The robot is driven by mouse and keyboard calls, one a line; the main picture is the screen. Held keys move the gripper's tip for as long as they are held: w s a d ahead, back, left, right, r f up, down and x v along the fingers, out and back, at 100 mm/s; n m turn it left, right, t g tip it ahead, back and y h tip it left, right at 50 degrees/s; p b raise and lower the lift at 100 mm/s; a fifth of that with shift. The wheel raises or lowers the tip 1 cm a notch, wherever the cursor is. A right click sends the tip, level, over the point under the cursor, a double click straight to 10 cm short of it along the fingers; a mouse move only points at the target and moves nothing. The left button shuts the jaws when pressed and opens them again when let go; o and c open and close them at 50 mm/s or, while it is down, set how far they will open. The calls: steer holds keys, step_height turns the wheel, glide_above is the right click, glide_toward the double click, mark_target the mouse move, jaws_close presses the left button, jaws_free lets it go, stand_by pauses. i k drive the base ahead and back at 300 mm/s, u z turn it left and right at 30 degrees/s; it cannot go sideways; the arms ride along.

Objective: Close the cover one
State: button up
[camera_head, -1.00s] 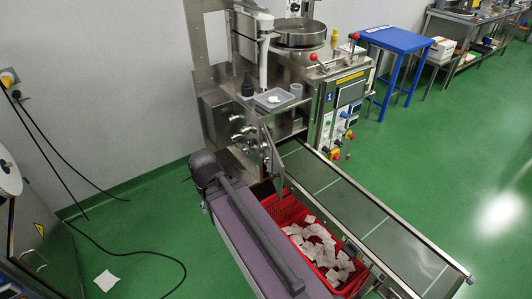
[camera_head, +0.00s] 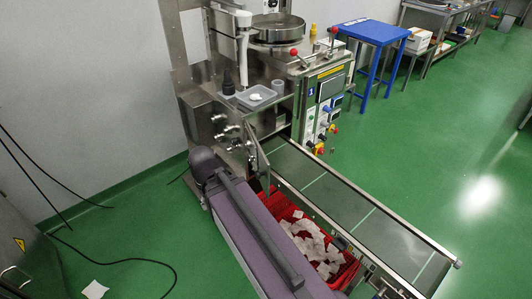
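The packing machine labelled 1 (camera_head: 311,92) stands at the upper middle, with a blue-and-white control panel (camera_head: 322,117) on its right side. A thin metal flap (camera_head: 263,152) stands out near its front, beside the rollers and knobs (camera_head: 226,133); it looks like an open cover, but I cannot tell for certain. My purple-grey arm link crosses the lower middle and hides part of the machine's lower front. My gripper is not in view.
A red crate (camera_head: 352,268) with white teabags (camera_head: 311,240) stands below the machine, beside a sloping conveyor (camera_head: 345,205). A blue table (camera_head: 369,32) stands behind to the right. Black cables (camera_head: 110,262) lie on the left floor. Green floor is clear at right.

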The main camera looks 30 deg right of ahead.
mark_target(260, 164)
steer(key=z, duration=0.75)
steer(key=k, duration=1)
steer(key=u, duration=0.05)
steer(key=i, duration=0.9)
